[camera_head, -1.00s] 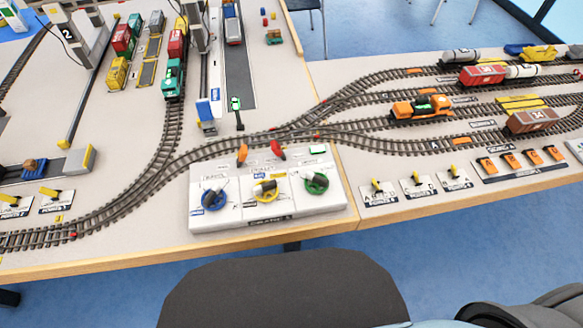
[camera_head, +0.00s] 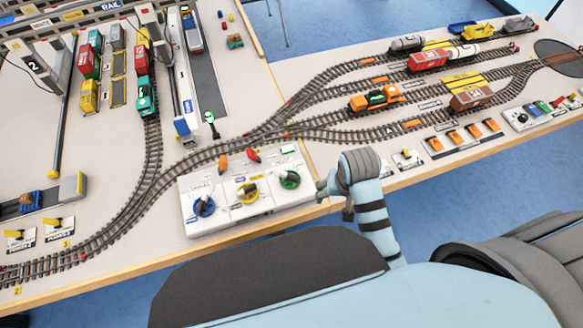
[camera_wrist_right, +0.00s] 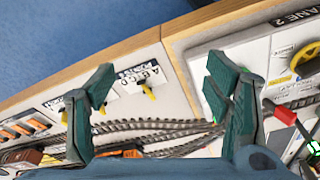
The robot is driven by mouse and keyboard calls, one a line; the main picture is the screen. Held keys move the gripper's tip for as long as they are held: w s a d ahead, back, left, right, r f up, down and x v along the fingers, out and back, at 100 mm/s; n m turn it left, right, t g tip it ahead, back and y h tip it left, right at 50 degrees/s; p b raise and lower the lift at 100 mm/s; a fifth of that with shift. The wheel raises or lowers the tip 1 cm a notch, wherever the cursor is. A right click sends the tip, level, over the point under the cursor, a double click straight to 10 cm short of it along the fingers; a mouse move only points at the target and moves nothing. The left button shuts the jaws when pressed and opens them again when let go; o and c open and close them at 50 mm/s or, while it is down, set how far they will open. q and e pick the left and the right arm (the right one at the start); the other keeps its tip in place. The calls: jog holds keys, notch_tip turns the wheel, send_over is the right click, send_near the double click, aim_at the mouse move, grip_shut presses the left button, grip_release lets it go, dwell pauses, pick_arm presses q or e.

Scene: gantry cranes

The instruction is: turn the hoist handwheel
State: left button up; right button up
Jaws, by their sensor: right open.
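A white crane panel (camera_head: 240,212) on the table carries three handwheels: blue (camera_head: 204,206), yellow (camera_head: 248,193) and green (camera_head: 290,180). Their labels are too small to tell which is the hoist wheel. My right gripper (camera_head: 325,188) is just right of the panel, beside the green wheel and apart from it. In the right wrist view its two dark green fingers (camera_wrist_right: 160,78) are wide apart with nothing between them. The yellow wheel (camera_wrist_right: 305,58) shows at that view's right edge; the right finger hides part of the panel. My left gripper is not in view.
An orange lever (camera_head: 222,162) and a red lever (camera_head: 253,155) stand at the panel's back. Tracks with an orange locomotive (camera_head: 375,97) and wagons run behind it. Small yellow switch levers (camera_head: 406,155) are right of my gripper. The table's wooden edge is in front.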

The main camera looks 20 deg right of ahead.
jog(key=w+a+r+m+g, duration=0.1)
jog(key=w+a+r+m, duration=0.1)
jog(key=w+a, duration=0.35)
notch_tip(320, 180, up, 5)
jog(key=m+g, duration=0.1)
send_over(290, 175)
jog(key=shift+y, duration=0.3)
notch_tip(290, 175, down, 13)
jog(key=b, duration=0.4)
jog(key=c, duration=1.1)
